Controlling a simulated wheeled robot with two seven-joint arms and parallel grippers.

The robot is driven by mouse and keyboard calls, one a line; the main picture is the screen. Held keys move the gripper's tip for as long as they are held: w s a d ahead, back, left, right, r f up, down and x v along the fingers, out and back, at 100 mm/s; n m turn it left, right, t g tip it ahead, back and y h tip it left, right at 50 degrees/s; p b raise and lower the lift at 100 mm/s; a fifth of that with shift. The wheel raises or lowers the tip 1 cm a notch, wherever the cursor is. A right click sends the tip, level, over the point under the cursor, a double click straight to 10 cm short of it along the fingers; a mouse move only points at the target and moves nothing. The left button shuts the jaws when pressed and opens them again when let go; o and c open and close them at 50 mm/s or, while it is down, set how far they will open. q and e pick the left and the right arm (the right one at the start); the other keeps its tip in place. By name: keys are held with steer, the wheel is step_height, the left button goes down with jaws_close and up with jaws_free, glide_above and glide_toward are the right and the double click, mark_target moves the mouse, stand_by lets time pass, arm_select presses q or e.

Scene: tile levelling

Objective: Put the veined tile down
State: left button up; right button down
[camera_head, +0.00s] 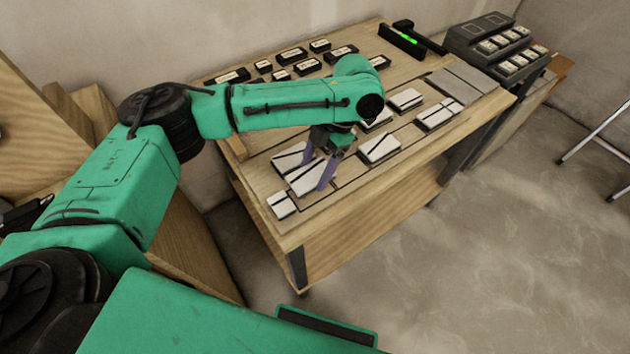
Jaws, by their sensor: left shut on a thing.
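My left gripper (318,175) points down over the near left part of the wooden table. Its two purple fingers are shut on a white tile with dark veins (303,182), one finger on each side. The tile is at or just above the board; I cannot tell whether it touches. Another veined white tile (288,158) lies just behind it, and a small veined tile (281,205) lies in front to the left. My left arm hides part of the table behind the gripper. My right gripper is not in view.
More veined tiles lie to the right, such as one in the middle (379,148) and one farther right (440,113). Several dark blocks with pale tops (283,74) stand at the back. A black level with a green light (411,40) and a tile rack (497,45) stand back right.

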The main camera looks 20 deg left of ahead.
mark_target(321, 170)
arm_select(q)
step_height(321, 170, down, 4)
steer(key=shift+f, duration=0.15)
steer(key=o, duration=1.4)
steer(key=shift+o, duration=0.2)
steer(key=b+v, duration=0.1)
steer(key=v, duration=0.6)
steer(key=p+v, duration=0.1)
steer(key=v, duration=0.4)
